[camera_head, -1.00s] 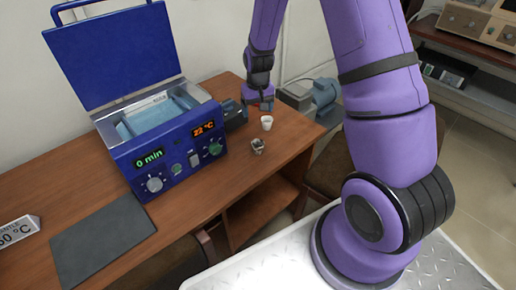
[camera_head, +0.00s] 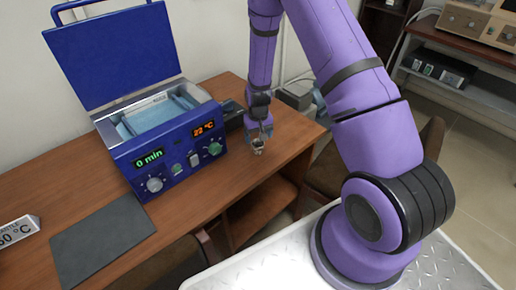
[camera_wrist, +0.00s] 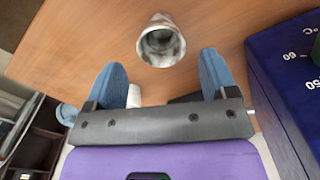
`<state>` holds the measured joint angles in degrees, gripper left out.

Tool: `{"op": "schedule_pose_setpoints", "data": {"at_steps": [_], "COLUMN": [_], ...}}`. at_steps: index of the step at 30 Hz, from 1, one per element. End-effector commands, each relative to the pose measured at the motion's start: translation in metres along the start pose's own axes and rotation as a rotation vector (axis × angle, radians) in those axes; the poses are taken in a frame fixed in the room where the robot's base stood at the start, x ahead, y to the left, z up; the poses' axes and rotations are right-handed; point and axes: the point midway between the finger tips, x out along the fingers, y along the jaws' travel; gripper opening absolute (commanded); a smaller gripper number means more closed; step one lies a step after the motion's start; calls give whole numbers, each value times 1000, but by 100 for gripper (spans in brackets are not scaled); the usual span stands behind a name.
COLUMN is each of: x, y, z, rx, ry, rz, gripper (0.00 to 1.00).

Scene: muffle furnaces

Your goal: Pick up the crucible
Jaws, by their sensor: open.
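A small silver-grey cup, which looks like the crucible (camera_wrist: 160,42), stands on the brown wooden desk in the wrist view, its open mouth partly facing the camera. It also shows as a small grey shape in the head view (camera_head: 258,150), just below my gripper (camera_head: 260,138). In the wrist view, the two blue fingers of my gripper (camera_wrist: 162,62) are spread apart, with the crucible just ahead of the gap between them. Nothing is held. A small white cup (camera_wrist: 134,97) shows beside the left finger in the wrist view and is hidden in the head view.
A blue furnace (camera_head: 170,160) with its lid raised stands left of my gripper; its side (camera_wrist: 282,85) is close at the right in the wrist view. A dark mat (camera_head: 103,240) lies on the desk (camera_head: 200,195). The desk's front edge is near the crucible.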

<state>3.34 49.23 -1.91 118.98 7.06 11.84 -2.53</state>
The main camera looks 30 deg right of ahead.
Motion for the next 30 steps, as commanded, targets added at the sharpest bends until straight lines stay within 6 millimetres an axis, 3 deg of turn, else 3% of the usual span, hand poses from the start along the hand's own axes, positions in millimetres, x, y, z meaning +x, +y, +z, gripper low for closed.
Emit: {"op": "schedule_pose_setpoints", "data": {"at_steps": [9,18,25,30], "x": [39,42,42,42], "y": [-2,-2,-2,-2], "z": [4,4,4,4], "rx": [1,1,0,0], "ry": [-2,-1,-1,-1], "rz": [0,0,0,0], "gripper": [79,79,28,27]}}
